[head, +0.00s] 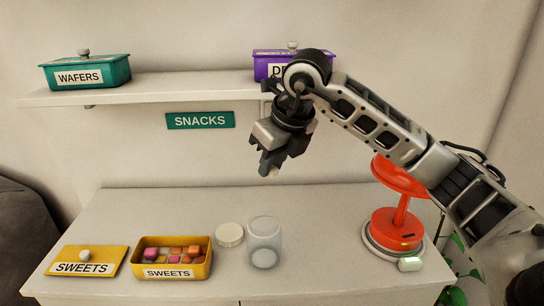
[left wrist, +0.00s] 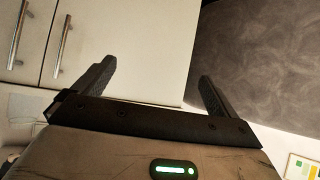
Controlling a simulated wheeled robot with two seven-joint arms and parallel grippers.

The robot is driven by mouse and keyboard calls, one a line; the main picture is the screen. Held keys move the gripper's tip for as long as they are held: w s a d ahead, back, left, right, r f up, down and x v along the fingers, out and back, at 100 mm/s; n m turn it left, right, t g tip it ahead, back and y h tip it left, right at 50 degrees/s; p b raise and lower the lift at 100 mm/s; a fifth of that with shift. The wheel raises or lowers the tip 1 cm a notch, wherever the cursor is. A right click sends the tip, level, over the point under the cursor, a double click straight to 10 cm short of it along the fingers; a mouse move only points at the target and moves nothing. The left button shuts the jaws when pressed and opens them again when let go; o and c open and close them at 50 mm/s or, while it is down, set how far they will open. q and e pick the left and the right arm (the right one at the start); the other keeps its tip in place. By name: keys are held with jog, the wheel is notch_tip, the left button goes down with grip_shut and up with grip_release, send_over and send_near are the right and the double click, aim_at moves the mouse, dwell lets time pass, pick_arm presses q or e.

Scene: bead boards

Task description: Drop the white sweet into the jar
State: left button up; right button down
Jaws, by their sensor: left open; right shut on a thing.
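My right gripper (head: 268,168) is shut on a small pale thing, the white sweet (head: 273,173), mostly hidden between the fingertips. It is held high above the counter, over the jar and slightly to its right. The clear glass jar (head: 265,232) stands upright and open on the counter, and I see no sweets inside. Its pale round lid (head: 229,234) lies beside it on the left. My left gripper (left wrist: 157,72) is open and empty in the left wrist view, in front of white cabinet doors; it is not in the head view.
A yellow sweets box (head: 142,262), open, holds several coloured sweets left of the jar. Its lid (head: 65,261) lies further left. A red scale-like stand (head: 398,222) is at the right. A shelf (head: 190,88) above carries a teal wafers box (head: 86,72) and a purple box (head: 264,63).

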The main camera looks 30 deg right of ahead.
jog(key=shift+f, duration=0.45)
pick_arm(q)
jog(key=d+f+b, duration=0.1)
jog(key=f+b, duration=0.1)
jog(key=b, duration=0.2)
jog(key=shift+d, duration=0.1)
pick_arm(e)
notch_tip(320, 180, down, 5)
pick_arm(q)
jog(key=shift+r, duration=0.1)
pick_arm(e)
jog(key=c, duration=1.2)
grip_release()
